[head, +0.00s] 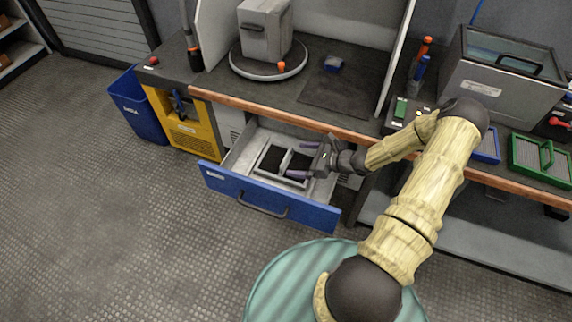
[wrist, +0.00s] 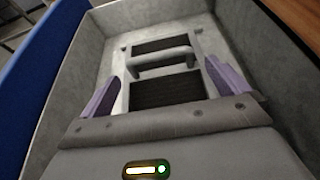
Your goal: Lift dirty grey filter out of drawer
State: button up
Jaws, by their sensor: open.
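The drawer (head: 261,198) with a blue front stands pulled out below the workbench. The dirty grey filter (head: 255,172) lies flat inside it, a light grey frame with dark panels and a raised handle bar. In the wrist view the filter (wrist: 119,103) lies ahead of my gripper, its handle (wrist: 160,61) crossing between two dark panels. My gripper (head: 299,160) is at the drawer's right part, over the filter's near end. In the wrist view its two purple fingers (wrist: 166,90) are spread wide on either side of the filter, with nothing held between them. I cannot tell whether they touch it.
The wooden workbench edge (head: 285,116) runs just above the drawer. A yellow cabinet (head: 186,133) and a blue bin (head: 136,106) stand to the left. A green-framed filter (head: 524,166) and a blue-framed one (head: 487,148) lie on the bench at right. Floor before the drawer is clear.

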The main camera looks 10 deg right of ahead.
aim_at(286, 157)
jog(key=x, duration=0.6)
jog(key=shift+d, duration=0.15)
jog(key=shift+s, duration=0.15)
jog(key=c, duration=0.8)
jog(key=shift+r, duration=0.1)
notch_tip(286, 157, up, 28)
jog(key=p, duration=0.4)
